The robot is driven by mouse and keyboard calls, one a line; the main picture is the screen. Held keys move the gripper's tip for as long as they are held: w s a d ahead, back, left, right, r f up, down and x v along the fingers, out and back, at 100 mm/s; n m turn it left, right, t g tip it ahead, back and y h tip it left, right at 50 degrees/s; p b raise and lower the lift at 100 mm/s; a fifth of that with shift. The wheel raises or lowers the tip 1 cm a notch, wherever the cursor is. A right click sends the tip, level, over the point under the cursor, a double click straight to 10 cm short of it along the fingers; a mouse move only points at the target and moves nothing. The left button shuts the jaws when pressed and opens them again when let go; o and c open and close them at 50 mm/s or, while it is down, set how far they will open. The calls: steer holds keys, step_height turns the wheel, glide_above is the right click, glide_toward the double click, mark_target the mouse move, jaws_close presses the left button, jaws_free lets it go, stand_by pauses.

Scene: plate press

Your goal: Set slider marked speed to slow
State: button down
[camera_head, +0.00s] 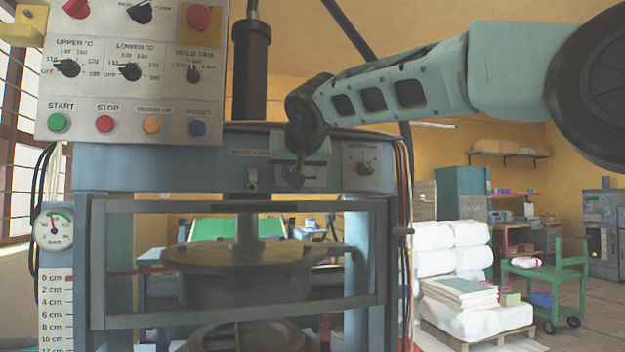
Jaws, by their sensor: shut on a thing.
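My gripper (296,175) is at the front beam of the press, in front of a small pale metal plate (318,178). It is shut on a small knob there, which fits the speed slider. The jaws and wrist hide most of the knob, its track and any marks, so I cannot tell where along its travel it stands.
A control panel (130,89) with knobs and push buttons is at the upper left. A key switch (252,180) and a rotary knob (365,168) flank the plate. Below are a guard frame (96,262) and the round press plate (243,256). Cables hang at right.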

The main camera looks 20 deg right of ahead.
steer(key=shift+a, duration=0.4)
steer(key=c, duration=1.4)
jaws_free()
steer(key=shift+a, duration=0.1)
steer(key=shift+c, duration=0.2)
steer(key=shift+s, duration=0.1)
steer(key=b+v, duration=0.1)
steer(key=v, duration=1.6)
steer(key=shift+r+b, duration=0.15)
steer(key=shift+b, duration=0.15)
steer(key=shift+s, duration=0.1)
